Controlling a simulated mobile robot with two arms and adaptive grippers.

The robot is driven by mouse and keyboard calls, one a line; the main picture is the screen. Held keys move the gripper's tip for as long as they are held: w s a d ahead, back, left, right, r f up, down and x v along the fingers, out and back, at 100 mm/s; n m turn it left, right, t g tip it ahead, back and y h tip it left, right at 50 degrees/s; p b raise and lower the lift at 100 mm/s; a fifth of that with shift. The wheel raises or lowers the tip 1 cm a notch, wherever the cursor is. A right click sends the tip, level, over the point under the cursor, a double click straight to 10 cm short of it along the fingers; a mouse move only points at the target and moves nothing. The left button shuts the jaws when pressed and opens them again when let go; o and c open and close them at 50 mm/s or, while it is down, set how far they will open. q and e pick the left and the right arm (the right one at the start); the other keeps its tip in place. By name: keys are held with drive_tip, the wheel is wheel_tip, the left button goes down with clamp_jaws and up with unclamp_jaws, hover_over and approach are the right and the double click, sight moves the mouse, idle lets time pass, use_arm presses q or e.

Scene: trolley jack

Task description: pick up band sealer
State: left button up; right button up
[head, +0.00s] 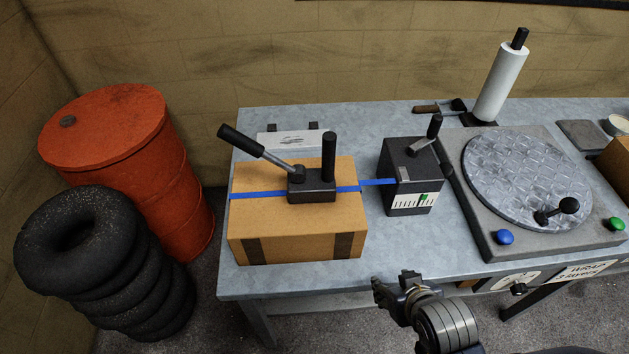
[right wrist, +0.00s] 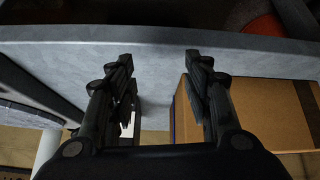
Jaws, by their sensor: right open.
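The band sealer appears to be the dark block (head: 312,187) with a long grey lever and an upright black handle. It sits on top of a cardboard box (head: 295,222), over the blue strap (head: 258,194) around the box. My right gripper (head: 393,287) is open and empty, in front of the table's front edge, to the right of the box and nearer to me. In the right wrist view its fingers (right wrist: 160,70) are apart, with the cardboard box (right wrist: 262,110) to their right. I cannot make out the sealer there. My left gripper is out of view.
A dark box with a scale and crank (head: 408,180) stands right of the cardboard box, joined by the strap. A turntable (head: 525,175) and a white roll (head: 500,85) are further right. Tyres (head: 95,265) and an orange drum (head: 130,160) stand left of the table (head: 300,285).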

drive_tip(key=w+a+r+t, duration=0.3)
drive_tip(key=w+r+t, duration=0.2)
drive_tip(key=w+r, duration=0.25)
drive_tip(key=t+y, duration=0.3)
drive_tip(key=t, duration=0.3)
approach(331, 151)
drive_tip(key=w, duration=0.1)
drive_tip(key=shift+n, duration=0.3)
drive_tip(key=w, duration=0.1)
drive_tip(key=w+p, duration=0.1)
drive_tip(key=w, duration=0.1)
drive_tip(key=w+a, duration=0.1)
drive_tip(key=shift+w+p, duration=0.35)
drive_tip(key=shift+w, duration=0.35)
drive_tip(key=shift+w+a+r+p, duration=0.15)
drive_tip(key=shift+w+p, duration=0.25)
drive_tip(key=shift+w, duration=0.1)
drive_tip(key=w, duration=0.1)
drive_tip(key=w+p, duration=0.1)
drive_tip(key=w, duration=0.1)
drive_tip(key=shift+w+a, duration=0.15)
drive_tip(key=shift+a, duration=0.2)
drive_tip(key=shift+w+f+p, duration=0.2)
drive_tip(key=shift+w+p, duration=0.1)
drive_tip(key=shift+w, duration=0.15)
drive_tip(key=shift+s, duration=0.1)
drive_tip(key=c, duration=0.4)
clamp_jaws()
